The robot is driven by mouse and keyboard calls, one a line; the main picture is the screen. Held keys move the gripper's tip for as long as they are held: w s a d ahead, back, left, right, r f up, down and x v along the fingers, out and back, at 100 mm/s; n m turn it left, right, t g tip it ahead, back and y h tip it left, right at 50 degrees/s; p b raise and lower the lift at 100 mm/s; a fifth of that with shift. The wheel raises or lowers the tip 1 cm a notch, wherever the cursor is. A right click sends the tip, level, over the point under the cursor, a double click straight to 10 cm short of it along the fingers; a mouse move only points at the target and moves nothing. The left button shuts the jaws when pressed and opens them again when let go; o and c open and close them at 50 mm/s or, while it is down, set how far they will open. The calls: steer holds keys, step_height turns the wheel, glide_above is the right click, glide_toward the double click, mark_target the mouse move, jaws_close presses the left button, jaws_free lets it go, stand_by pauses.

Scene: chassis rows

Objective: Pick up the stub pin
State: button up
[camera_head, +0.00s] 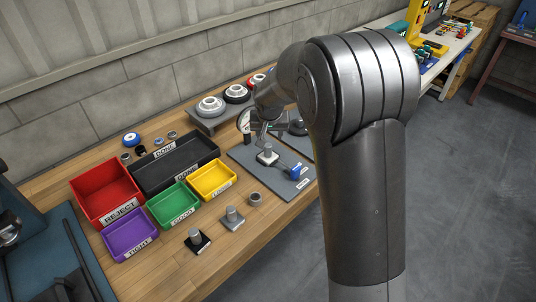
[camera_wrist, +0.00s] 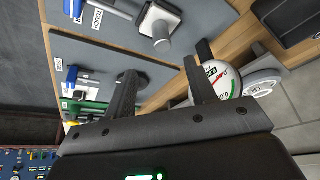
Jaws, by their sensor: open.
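Three short grey pins on square bases are in the head view, and I cannot tell for sure which is the stub pin. One pin (camera_head: 267,153) stands on the grey mat below my gripper (camera_head: 265,130); it also shows in the wrist view (camera_wrist: 161,36), upright on a pale base. Another pin (camera_head: 232,216) stands on the wood, and a third pin (camera_head: 195,238) has a black base. In the wrist view, my gripper (camera_wrist: 160,72) is open, with nothing between its fingers. The pin on the mat lies beyond the fingertips, apart from them.
A dial gauge (camera_wrist: 227,80) is close beside one finger. A blue-handled tool (camera_head: 294,171) lies on the mat (camera_head: 250,160). Red (camera_head: 104,190), purple (camera_head: 130,236), green (camera_head: 173,206), yellow (camera_head: 212,181) and black (camera_head: 178,162) trays fill the left. A grey ring (camera_head: 256,199) sits near the front edge.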

mark_target(268, 146)
steer(key=x, duration=1.1)
steer(key=shift+s+a+f, duration=0.15)
steer(key=shift+a+f, duration=0.05)
steer(key=shift+c, duration=0.2)
jaws_close()
steer(key=shift+r, duration=0.1)
